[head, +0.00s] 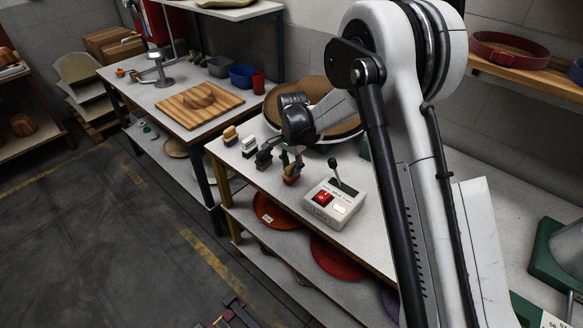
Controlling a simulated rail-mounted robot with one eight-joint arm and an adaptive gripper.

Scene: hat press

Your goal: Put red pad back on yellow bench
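A small red pad (291,179) with a lighter, wood-coloured part is on or just above the white top of the bench with yellow legs (362,237). I cannot tell whether it touches the top. My gripper (290,165) points down at the red pad, with its dark fingers close around or just above it. The fingers are small and partly merge with the pad, so their grip is unclear. A tan pad (230,136) and a white pad (248,147) stand in a row to the left. A dark shape (265,158) lies between them and my gripper.
A control box (334,203) with a red button and a lever stands right of the red pad. A large round brown disc (335,118) lies behind my gripper. Red discs (275,211) lie on the shelf below. Another table (150,93) with a wooden board stands to the left.

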